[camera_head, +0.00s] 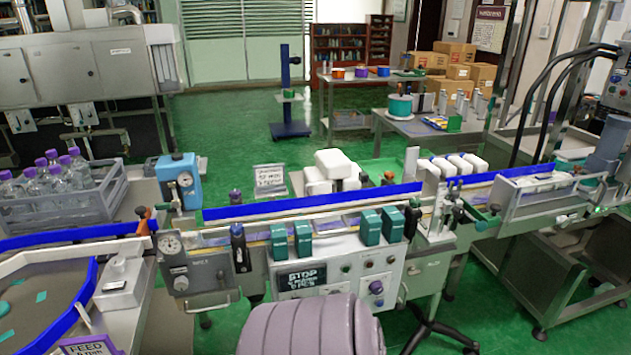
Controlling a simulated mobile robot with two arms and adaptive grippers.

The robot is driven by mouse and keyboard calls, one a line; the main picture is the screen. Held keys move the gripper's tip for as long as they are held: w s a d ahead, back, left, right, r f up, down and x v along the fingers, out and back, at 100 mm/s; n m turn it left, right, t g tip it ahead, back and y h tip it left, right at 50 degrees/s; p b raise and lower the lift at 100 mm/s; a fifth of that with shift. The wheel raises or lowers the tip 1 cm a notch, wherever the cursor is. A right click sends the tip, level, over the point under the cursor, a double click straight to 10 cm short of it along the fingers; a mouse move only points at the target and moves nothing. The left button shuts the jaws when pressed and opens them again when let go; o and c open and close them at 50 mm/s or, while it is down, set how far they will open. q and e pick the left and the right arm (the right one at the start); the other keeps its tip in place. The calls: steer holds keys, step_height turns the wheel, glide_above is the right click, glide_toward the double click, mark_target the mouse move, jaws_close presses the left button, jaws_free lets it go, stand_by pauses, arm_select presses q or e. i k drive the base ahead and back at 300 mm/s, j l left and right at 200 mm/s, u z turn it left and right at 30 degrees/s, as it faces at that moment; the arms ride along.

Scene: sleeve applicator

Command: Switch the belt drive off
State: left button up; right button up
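The conveyor belt (330,229) runs across the middle behind a grey control panel. The control panel (335,258) has a dark display (300,278) reading "STOP" with smaller lines I cannot read. To its right are a purple knob (376,287) and several small round buttons or lamps (345,267). I cannot tell which control belongs to the belt drive, or whether the belt is moving. Neither of my grippers is in view.
A rounded mauve-grey shape (310,327) fills the bottom centre, below the panel. A grey crate of purple-capped bottles (62,205) stands at the left. Green floor shows behind the belt.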

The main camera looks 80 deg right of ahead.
mark_target(376, 287)
steer(key=z, duration=2.85)
